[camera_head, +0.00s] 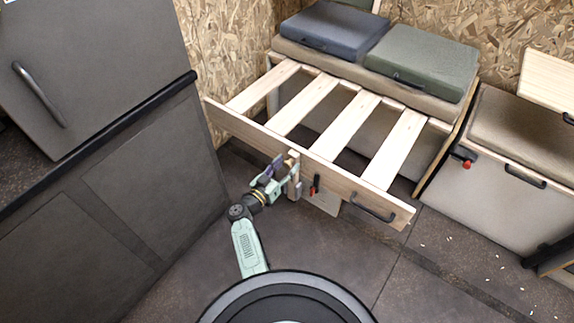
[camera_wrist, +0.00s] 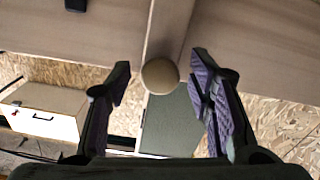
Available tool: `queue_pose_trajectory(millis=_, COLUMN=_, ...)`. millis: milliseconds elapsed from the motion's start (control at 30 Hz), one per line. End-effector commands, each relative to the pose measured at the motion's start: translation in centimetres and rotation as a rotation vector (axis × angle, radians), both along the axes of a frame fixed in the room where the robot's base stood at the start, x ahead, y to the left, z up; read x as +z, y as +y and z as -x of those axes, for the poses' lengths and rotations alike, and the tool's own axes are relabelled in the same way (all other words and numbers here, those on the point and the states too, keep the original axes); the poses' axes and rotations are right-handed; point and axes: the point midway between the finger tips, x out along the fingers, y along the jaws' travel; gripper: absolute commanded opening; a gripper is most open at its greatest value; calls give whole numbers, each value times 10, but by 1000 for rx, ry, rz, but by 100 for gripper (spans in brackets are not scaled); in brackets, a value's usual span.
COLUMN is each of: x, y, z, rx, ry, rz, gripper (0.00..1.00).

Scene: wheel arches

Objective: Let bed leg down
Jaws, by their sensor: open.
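The pulled-out bed frame (camera_head: 345,180) has pale wooden slats and a front board. The bed leg (camera_head: 294,180) is a short wooden bar at the middle of that board, upright in the head view. In the wrist view, the leg (camera_wrist: 172,30) comes down from the top edge and ends in a round tan knob (camera_wrist: 160,76). My gripper (camera_head: 275,175) is open just left of the leg. In the wrist view, my gripper (camera_wrist: 160,85) has one purple-padded finger on each side of the knob, with gaps showing. Contact with the leg cannot be told.
A red-and-black latch (camera_head: 315,186) and a black handle (camera_head: 373,208) sit on the front board right of the leg. A grey cabinet (camera_head: 150,180) stands close on the left. Two cushions (camera_head: 424,62) lie on the bench behind.

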Motion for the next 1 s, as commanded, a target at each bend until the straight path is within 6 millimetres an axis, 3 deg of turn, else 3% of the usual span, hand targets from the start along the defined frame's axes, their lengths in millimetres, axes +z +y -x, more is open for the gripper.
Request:
queue_pose_trajectory(millis=400, x=0, y=-6, z=-8, rx=1, ry=0, rz=-1, gripper=48)
queue_pose_trajectory(millis=1000, x=0, y=-6, z=-8, rx=0, ry=-1, rz=-1, gripper=8)
